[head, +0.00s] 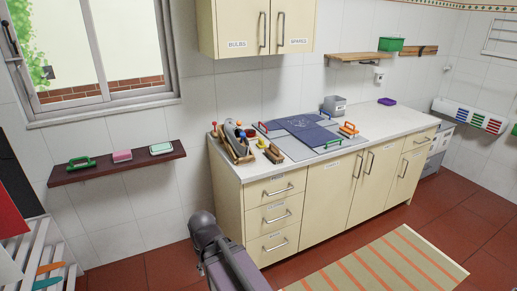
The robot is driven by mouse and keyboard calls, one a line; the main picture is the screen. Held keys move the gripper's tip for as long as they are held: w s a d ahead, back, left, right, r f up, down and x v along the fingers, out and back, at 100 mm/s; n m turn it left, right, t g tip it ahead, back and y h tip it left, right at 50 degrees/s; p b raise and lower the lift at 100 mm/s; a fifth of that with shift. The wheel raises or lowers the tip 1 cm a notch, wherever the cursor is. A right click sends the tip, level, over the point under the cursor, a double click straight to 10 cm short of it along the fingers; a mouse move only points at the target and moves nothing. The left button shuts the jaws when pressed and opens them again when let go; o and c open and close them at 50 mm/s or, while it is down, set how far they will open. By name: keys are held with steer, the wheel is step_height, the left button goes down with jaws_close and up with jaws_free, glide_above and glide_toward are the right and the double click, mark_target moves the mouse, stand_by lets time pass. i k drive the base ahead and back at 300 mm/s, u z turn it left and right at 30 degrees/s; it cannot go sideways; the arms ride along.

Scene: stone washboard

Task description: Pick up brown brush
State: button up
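On the left end of the counter (363,121), a tan-brown block-shaped item (274,154) lies near the front edge; it may be the brown brush, but it is too small to be sure. Just left of it stands a wooden caddy (240,157) holding several small tools with red, blue and orange parts. Part of my grey arm (212,238) rises at the bottom centre, in front of the drawers and apart from the counter items. I cannot make out the gripper fingers.
A wall shelf (90,173) at left holds a green-handled item, a pink block and a pale green block. A striped rug (385,262) covers the open red floor.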

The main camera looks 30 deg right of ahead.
mark_target(273, 153)
steer(key=z, duration=0.15)
steer(key=i, duration=1.3)
steer(key=z, duration=0.15)
